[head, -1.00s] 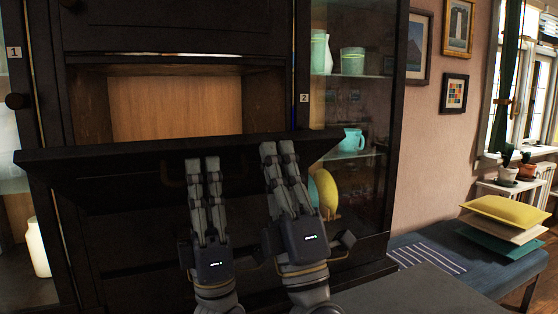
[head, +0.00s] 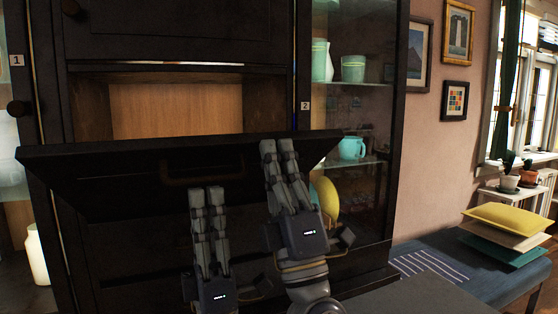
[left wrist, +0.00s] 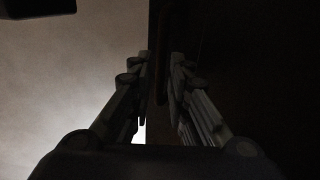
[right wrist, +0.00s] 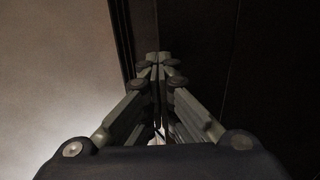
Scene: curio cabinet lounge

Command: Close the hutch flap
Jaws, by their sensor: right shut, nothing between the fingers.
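The dark hutch flap (head: 110,168) is hinged below the wood-lined opening (head: 175,110). It stands partly open, tilted outward, with its front edge toward me. A bar handle (head: 202,178) is on its outer face.
A glass-door section (head: 355,95) marked 2 stands at right, with a teal mug (head: 352,148) and other dishes inside. A blue bench (head: 470,270) with stacked cushions (head: 507,219) stands further right. Another glass section with a pale vase (head: 36,255) is at left.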

